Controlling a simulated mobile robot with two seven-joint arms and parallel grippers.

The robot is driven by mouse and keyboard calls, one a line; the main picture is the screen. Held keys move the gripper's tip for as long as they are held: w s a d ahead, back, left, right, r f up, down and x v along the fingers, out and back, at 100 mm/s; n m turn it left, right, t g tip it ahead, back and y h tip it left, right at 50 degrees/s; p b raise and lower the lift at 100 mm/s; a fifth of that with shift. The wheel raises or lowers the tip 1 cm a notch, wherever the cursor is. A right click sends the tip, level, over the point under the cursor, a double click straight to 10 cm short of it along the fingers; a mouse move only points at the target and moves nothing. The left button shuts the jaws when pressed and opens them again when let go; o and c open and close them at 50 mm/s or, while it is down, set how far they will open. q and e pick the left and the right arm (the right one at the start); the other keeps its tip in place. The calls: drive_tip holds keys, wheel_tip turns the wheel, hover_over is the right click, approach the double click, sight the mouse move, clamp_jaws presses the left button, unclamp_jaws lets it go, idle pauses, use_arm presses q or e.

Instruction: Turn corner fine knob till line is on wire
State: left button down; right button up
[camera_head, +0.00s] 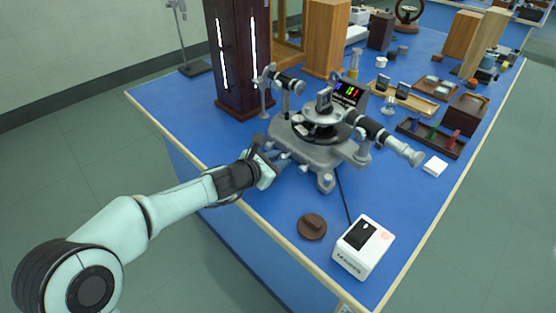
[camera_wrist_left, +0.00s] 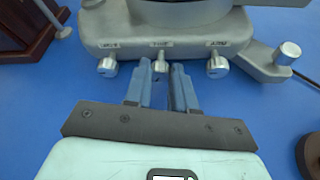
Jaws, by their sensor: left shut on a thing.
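The grey spectrometer (camera_head: 318,140) stands on the blue bench. Its base edge carries three small silver knobs with labels too blurred to read: a left knob (camera_wrist_left: 108,67), a middle knob (camera_wrist_left: 160,63) and a right knob (camera_wrist_left: 217,66). A larger silver knob (camera_wrist_left: 287,53) sits on a lug at the base's right corner. My left gripper (camera_wrist_left: 162,78) is shut on the middle knob, one blue-grey finger on each side. In the head view the left gripper (camera_head: 266,170) is at the base's near side. A small dark screen (camera_head: 348,93) shows coloured marks; a wire is too small to tell.
A white box (camera_head: 363,246) with a dark top panel and a brown round piece (camera_head: 312,226) stand near the front edge. A dark wooden tower (camera_head: 237,60) with bright slits stands behind. Trays and blocks fill the right side. A cable runs from the spectrometer to the white box.

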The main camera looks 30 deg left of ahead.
use_arm(q)
drive_tip(key=c, duration=0.9)
unclamp_jaws()
drive_tip(key=shift+c, duration=0.2)
drive_tip(key=p+v, duration=0.2)
drive_tip(key=v, duration=0.7)
drive_tip(key=shift+s+a+r, duration=0.1)
drive_tip(key=v, duration=0.2)
drive_tip(key=shift+s+r+p, duration=0.1)
drive_tip(key=shift+s+p, duration=0.2)
drive_tip(key=shift+s, duration=0.1)
drive_tip(key=shift+s+a+r, duration=0.15)
drive_tip(key=shift+s+a, duration=0.05)
drive_tip(key=shift+s, duration=0.45)
use_arm(e)
drive_tip(key=shift+t, duration=0.4)
drive_tip(key=r, duration=0.1)
drive_tip(key=w+a+r, duration=0.1)
drive_tip(key=r, duration=0.1)
drive_tip(key=w+r, duration=0.1)
drive_tip(key=shift+a+r, duration=0.25)
drive_tip(key=shift+r, duration=0.05)
